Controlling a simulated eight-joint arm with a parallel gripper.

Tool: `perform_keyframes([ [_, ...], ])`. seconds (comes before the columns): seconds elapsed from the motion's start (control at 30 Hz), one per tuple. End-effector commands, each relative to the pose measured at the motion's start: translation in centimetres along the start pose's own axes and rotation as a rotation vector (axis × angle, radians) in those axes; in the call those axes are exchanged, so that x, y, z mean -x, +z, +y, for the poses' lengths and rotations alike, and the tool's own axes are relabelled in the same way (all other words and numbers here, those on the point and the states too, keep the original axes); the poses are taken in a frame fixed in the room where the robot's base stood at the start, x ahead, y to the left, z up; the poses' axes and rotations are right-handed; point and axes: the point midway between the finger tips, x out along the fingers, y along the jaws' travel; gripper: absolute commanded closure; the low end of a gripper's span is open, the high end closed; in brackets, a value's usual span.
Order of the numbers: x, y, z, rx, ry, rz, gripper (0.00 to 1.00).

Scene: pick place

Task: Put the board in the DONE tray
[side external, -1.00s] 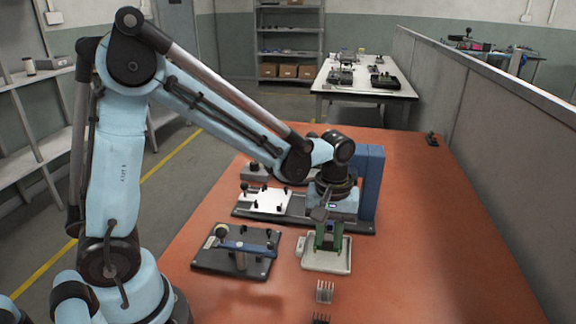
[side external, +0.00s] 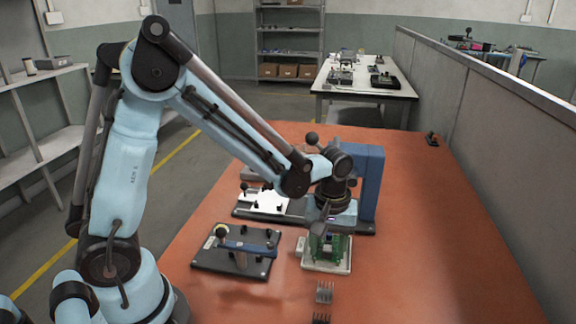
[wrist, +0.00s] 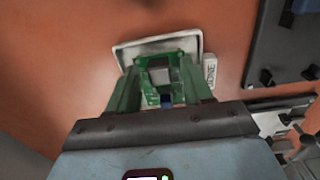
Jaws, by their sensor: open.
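The DONE tray (side external: 312,267) is a small pale tray on the orange table, with a label tab at its left; the wrist view shows its white rim (wrist: 128,52) and the word DONE on the tab (wrist: 209,72). The green board (wrist: 150,95), with a grey block on it, is within the tray's outline in the wrist view. Whether it lies flat on the tray floor I cannot tell. My gripper (side external: 328,240) is low over the tray, pointing down. Its green fingers (wrist: 160,72) are apart, one on each side of the board, and partly hide it.
A dark fixture plate (side external: 215,262) with a blue bar is left of the tray. A longer fixture with a white plate (side external: 265,201) and a blue block (side external: 371,185) stand behind. Small finned parts (side external: 324,292) lie in front.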

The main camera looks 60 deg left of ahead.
Motion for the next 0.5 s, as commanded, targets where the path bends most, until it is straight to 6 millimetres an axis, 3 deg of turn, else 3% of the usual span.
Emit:
perform_keyframes([
  [0.27, 0.9, 0.0, 0.0, 0.0, 0.0, 0.0, 0.5],
  [0.5, 4.5, 0.0, 0.0, 0.0, -0.001, 0.0, 0.5],
])
